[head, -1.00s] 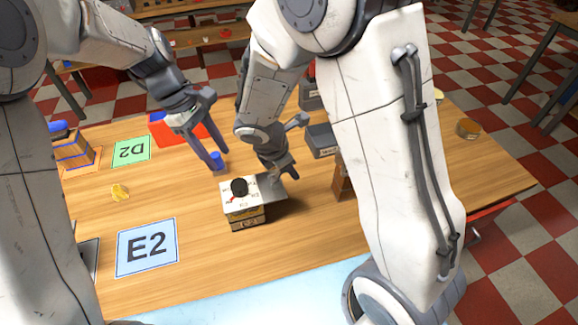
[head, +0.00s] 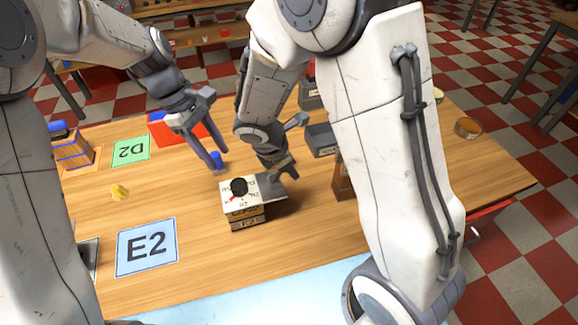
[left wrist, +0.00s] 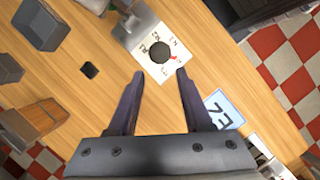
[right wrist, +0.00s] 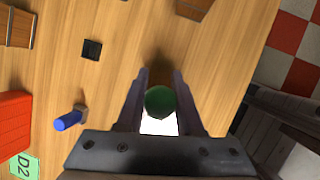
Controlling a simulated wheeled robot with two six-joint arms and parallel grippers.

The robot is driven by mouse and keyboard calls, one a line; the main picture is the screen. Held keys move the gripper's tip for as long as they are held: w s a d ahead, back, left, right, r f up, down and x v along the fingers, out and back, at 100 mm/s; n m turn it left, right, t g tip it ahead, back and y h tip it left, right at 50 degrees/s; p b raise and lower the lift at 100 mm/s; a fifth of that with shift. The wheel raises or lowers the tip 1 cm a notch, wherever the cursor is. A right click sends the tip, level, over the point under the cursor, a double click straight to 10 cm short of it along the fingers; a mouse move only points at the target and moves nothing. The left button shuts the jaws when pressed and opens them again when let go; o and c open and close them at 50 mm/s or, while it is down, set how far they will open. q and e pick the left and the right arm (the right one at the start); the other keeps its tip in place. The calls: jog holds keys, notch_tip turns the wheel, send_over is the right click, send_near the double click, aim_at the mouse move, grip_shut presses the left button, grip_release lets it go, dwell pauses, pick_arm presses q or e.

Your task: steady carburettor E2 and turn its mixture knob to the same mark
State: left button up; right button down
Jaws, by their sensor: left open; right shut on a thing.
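Carburettor E2 (head: 243,211) is a small block with a white marked top on the table. Its round black mixture knob (head: 239,187) has a red pointer. In the left wrist view the knob (left wrist: 159,53) and pointer show just beyond my open fingers. My left gripper (head: 219,161) is open and empty, above and behind the block to its left. My right gripper (head: 286,171) is at the block's far right, beside a grey plate. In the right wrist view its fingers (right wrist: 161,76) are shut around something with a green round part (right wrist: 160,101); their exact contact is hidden.
Grey bins (head: 322,140) stand behind right. Table between the E2 card and carburettor is clear.

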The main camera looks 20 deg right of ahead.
pick_arm(q)
jog(key=o, duration=0.5)
jog(key=shift+f, duration=0.1)
jog(key=n+h, duration=0.5)
jog(key=h, duration=0.9)
send_near(239, 186)
jog(key=shift+g, duration=0.3)
jog(key=d, duration=0.3)
jog(key=d+f, duration=0.1)
jog(key=d, duration=0.6)
jog(key=shift+s+f, duration=0.3)
jog(key=shift+a+n, duration=0.1)
jog(key=shift+n, duration=0.2)
grip_shut()
